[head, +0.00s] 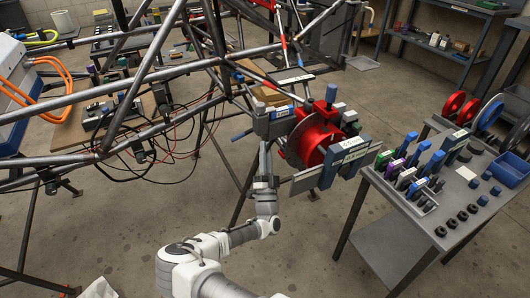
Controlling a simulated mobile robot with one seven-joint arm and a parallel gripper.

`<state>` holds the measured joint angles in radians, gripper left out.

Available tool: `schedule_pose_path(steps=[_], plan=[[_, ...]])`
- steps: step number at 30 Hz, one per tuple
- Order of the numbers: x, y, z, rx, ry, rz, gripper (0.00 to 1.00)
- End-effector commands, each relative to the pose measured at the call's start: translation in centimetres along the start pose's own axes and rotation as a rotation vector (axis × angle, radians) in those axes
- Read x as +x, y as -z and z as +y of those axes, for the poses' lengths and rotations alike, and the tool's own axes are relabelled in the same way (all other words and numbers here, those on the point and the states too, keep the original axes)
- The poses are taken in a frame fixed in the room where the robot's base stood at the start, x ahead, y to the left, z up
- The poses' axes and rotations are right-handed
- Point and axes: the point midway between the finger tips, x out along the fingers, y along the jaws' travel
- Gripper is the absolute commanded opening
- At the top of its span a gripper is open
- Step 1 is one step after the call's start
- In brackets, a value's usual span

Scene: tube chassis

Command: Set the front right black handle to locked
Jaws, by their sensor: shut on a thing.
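A red drum-like assembly (313,139) sits at the frame's right end, with grey labelled blocks around it. My gripper (266,146) reaches up from below, just left of the red assembly. Its fingers are close together at the underside of a grey labelled block (275,122). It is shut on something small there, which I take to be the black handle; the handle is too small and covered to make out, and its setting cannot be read. A blue lever (241,135) points left from the grey block.
The tube frame (150,80) fills the upper left, with loose cables (150,150) hanging under it. A grey table (412,210) with tools, knobs and wheels stands close on the right. A long grey bar (305,182) juts out below the red assembly. Floor is open in front.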

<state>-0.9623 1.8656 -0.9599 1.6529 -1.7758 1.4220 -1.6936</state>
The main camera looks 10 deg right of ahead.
Motion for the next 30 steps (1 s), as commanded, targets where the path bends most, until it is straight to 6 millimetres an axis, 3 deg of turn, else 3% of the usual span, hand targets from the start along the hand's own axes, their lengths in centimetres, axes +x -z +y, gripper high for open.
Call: schedule_pose_path(steps=[12,13,18,26,30], plan=[[0.0,0.0,0.1,-0.01,0.004,-0.003,0.0],[0.0,0.0,0.1,-0.01,0.004,-0.003,0.19],[0.0,0.0,0.1,-0.009,0.004,-0.002,0.46],[-0.1,0.0,0.1,-0.007,0.004,-0.002,0.46],[-1.0,-0.1,0.1,-0.007,0.003,-0.004,0.46]])
